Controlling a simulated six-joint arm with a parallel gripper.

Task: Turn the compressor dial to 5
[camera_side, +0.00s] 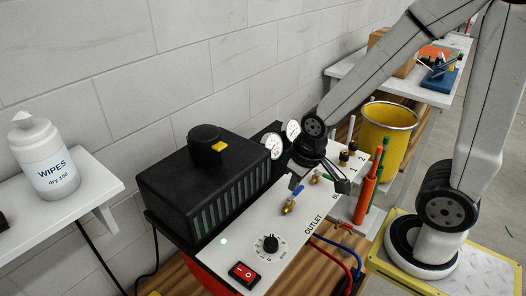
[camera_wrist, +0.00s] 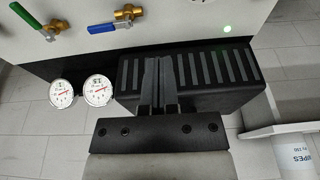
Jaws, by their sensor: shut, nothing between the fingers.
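The compressor dial (camera_side: 271,243) is a small black knob on the white panel (camera_side: 247,244) in the side view, with a printed scale around it. Its numbers and pointer position are too small to read. The dial is not in the wrist view.
Beside the dial are a red switch (camera_side: 243,273) and a green light (camera_side: 224,241). Two gauges (camera_side: 273,146) are behind. Cylinders (camera_side: 367,192) and a yellow bucket (camera_side: 388,130) are right.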

